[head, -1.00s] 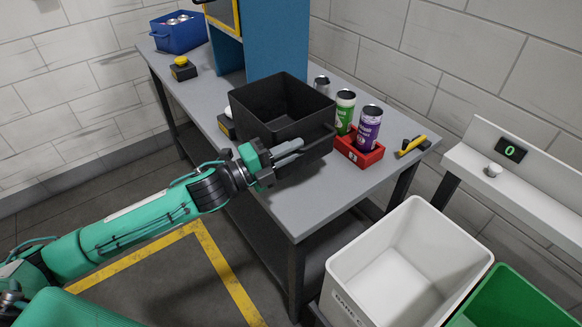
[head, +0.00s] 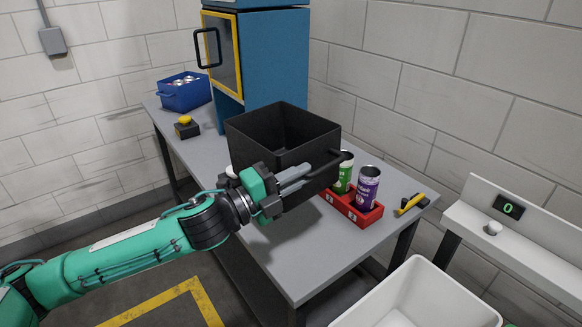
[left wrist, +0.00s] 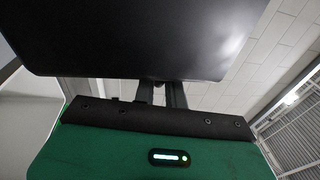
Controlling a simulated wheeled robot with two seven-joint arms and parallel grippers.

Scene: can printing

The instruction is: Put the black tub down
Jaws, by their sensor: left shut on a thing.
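The black tub (head: 262,155) is a deep, empty-looking open box at the middle of the head view, roughly upright. My left gripper (head: 296,179) is shut on its near side, at the bar-like handle (head: 328,168). The tub appears to hang above the grey table (head: 315,255), though its underside is hidden. The handle end overlaps the green can in the picture. In the left wrist view the tub's dark wall (left wrist: 140,40) fills the top, with the gripper fingers (left wrist: 162,94) against it. My right gripper is not in view.
A red holder (head: 352,208) with a green can (head: 345,178) and a purple can (head: 368,188) stands close right of the tub. A blue cabinet (head: 262,65) stands behind. A yellow-handled tool (head: 410,204) lies at right. The table's front is clear; a white bin (head: 420,290) is below.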

